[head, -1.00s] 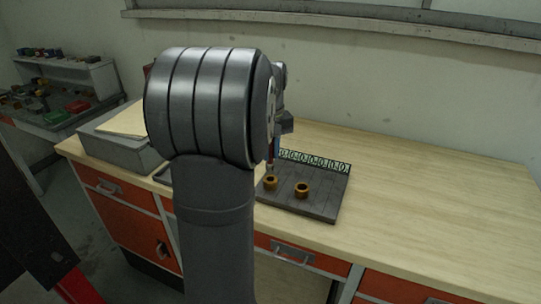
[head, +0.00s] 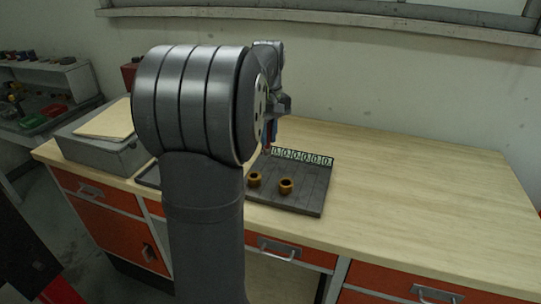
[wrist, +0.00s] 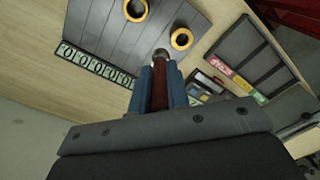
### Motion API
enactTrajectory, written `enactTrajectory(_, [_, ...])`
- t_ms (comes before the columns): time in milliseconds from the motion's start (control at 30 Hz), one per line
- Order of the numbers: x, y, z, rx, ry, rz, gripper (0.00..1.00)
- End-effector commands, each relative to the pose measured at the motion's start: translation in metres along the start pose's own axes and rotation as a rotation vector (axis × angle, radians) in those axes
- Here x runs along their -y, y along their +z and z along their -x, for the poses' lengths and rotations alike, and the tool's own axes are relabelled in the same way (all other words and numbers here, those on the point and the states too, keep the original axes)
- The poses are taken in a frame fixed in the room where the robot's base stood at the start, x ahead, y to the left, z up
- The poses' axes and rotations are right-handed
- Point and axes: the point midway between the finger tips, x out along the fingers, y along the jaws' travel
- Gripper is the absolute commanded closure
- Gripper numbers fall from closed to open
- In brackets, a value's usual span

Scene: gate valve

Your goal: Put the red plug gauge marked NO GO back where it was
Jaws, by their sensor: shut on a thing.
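My gripper (wrist: 161,82) has blue fingers shut on a dark red plug gauge (wrist: 160,92). The gauge's silver tip (wrist: 161,55) points away from the palm, toward the dark grooved board. Any NO GO marking on it cannot be read. In the head view the gripper (head: 270,132) and gauge are small and partly hidden behind my arm, above the board's back left part. A black compartment tray (wrist: 262,70) at the right of the wrist view has a red label (wrist: 221,67) and a green label (wrist: 243,83).
The dark board (head: 305,200) carries two brass rings, one left (head: 255,179) and one right (head: 286,186). A row of white number tags (head: 302,157) lines its back edge. A grey box (head: 105,150) stands at left. The bench right of the board is clear.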

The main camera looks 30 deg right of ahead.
Motion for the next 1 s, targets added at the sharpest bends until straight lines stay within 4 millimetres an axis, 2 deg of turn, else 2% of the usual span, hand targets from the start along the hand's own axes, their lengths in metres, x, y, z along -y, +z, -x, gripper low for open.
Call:
enactTrajectory(33, [-0.019,0.007,0.002,-0.001,0.001,0.014,1.0])
enactTrajectory(200, [-0.072,0.033,0.007,0.0,0.0,0.105,1.0])
enactTrajectory(300, [-0.095,0.046,0.01,-0.001,0.001,0.148,1.0])
enactTrajectory(400, [-0.109,0.055,0.011,-0.001,0.001,0.177,1.0])
enactTrajectory(467, [-0.112,0.056,0.009,0.0,-0.001,0.189,1.0])
enactTrajectory(567, [-0.11,0.046,0.002,0.0,-0.001,0.198,1.0])
enactTrajectory(800, [-0.09,-0.006,-0.03,0.001,-0.002,0.199,1.0])
enactTrajectory(1000, [-0.078,-0.04,-0.052,0.001,-0.001,0.197,1.0])
